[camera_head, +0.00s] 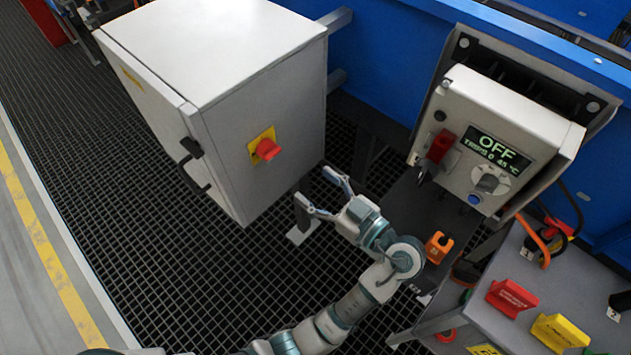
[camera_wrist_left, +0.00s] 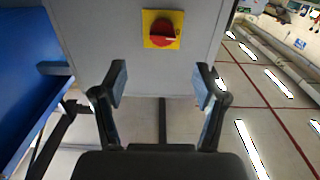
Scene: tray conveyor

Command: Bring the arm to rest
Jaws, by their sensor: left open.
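My left arm comes in from the bottom of the head view. Its gripper (camera_head: 318,192) is open and empty, just right of the grey cabinet's lower edge. In the left wrist view the two fingers (camera_wrist_left: 160,85) are spread apart with nothing between them. The grey cabinet (camera_head: 270,95) stands in front of the fingers, with a red rotary switch (camera_head: 267,149) on a yellow plate. The switch also shows in the left wrist view (camera_wrist_left: 162,32), above and beyond the fingertips, apart from them. My right gripper is not in view.
A control box (camera_head: 500,135) at the right reads OFF. Below it are an orange block (camera_head: 438,247) and a grey bench (camera_head: 505,275) with a red tag (camera_head: 511,297) and a yellow tag (camera_head: 560,333). Blue framework (camera_head: 385,60) runs behind. Dark grating floor (camera_head: 130,200) is clear at left.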

